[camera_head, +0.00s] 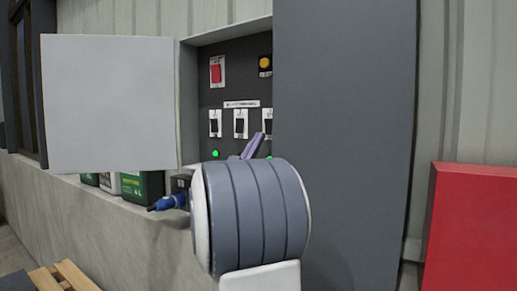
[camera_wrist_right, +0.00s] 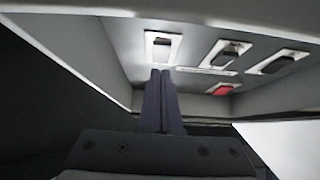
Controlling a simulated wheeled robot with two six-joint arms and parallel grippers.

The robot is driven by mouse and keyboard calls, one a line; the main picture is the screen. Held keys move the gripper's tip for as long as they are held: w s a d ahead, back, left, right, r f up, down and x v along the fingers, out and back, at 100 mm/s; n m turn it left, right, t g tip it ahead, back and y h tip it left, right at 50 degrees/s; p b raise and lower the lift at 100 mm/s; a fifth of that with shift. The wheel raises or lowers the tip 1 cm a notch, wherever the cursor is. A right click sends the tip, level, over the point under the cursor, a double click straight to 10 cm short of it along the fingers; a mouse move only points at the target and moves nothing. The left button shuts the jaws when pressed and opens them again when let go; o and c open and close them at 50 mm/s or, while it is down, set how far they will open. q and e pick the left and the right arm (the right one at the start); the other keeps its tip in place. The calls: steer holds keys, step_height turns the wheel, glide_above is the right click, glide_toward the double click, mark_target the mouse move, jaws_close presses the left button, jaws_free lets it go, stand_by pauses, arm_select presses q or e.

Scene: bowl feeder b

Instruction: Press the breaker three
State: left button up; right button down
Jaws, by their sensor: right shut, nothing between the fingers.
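An open cabinet shows a row of three black breakers on white plates in the head view: left (camera_head: 214,123), middle (camera_head: 240,123) and right, breaker three (camera_head: 267,122), partly cut off by a grey panel. My right gripper (camera_head: 257,138) is shut and empty, its fingers in front of the panel below breaker three. In the right wrist view the shut fingertips (camera_wrist_right: 160,72) point at the leftmost breaker (camera_wrist_right: 162,46), which appears to be breaker three seen inverted. The tips look just short of its plate; I cannot tell whether they touch. My left gripper is out of view.
A red switch (camera_head: 215,73) and a yellow button (camera_head: 265,62) sit above the breakers. The pale cabinet door (camera_head: 108,104) stands open at left. A tall grey panel (camera_head: 343,140) closes off the right side.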

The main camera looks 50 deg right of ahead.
steer(key=d+f+b+v, duration=0.1)
steer(key=b+v, duration=0.3)
steer(key=v, duration=0.6)
steer(key=shift+a+f+b, duration=0.15)
steer(key=shift+f+b, duration=0.1)
steer(key=shift+b, duration=0.05)
steer(key=shift+w, duration=0.1)
